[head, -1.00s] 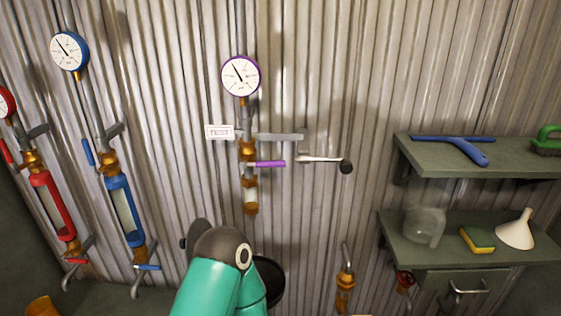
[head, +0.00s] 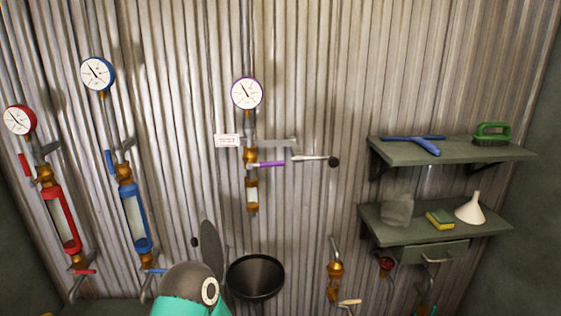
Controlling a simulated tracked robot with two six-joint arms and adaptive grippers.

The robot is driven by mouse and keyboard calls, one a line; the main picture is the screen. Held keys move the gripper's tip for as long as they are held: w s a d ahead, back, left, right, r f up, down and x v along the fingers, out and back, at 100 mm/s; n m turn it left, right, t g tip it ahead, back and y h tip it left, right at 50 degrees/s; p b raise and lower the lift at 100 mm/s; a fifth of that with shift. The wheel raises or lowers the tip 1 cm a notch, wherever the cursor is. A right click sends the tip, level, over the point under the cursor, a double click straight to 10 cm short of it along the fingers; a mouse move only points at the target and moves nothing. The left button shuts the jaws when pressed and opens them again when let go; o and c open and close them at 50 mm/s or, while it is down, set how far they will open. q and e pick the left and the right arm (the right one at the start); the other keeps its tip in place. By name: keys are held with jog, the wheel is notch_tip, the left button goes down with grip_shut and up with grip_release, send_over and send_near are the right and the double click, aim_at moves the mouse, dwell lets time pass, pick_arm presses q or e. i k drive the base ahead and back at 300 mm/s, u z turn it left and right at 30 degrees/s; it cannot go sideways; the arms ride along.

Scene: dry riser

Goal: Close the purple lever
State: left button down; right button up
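The purple lever (head: 271,164) sticks out horizontally to the right from a brass valve (head: 250,157) on the middle pipe. A purple-rimmed gauge (head: 247,93) sits above it and a short sight glass (head: 252,194) below it. A white tag (head: 227,140) is at its left. A grey bracket and a metal rod with a black knob (head: 333,162) extend to the right of the valve. A teal and dark arm part of mine is at the bottom centre, below the valve and apart from the lever. No gripper fingers can be made out.
Blue (head: 134,218) and red (head: 61,220) sight-glass pipes stand on the left. A black funnel-like bowl (head: 255,277) is at the bottom centre. Two shelves on the right hold a squeegee (head: 413,142), brush (head: 491,134), sponge (head: 440,218) and white funnel (head: 471,208).

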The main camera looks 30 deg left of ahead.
aim_at(272, 164)
jog(key=u, duration=0.15)
jog(key=i, duration=0.85)
jog(key=z, duration=0.05)
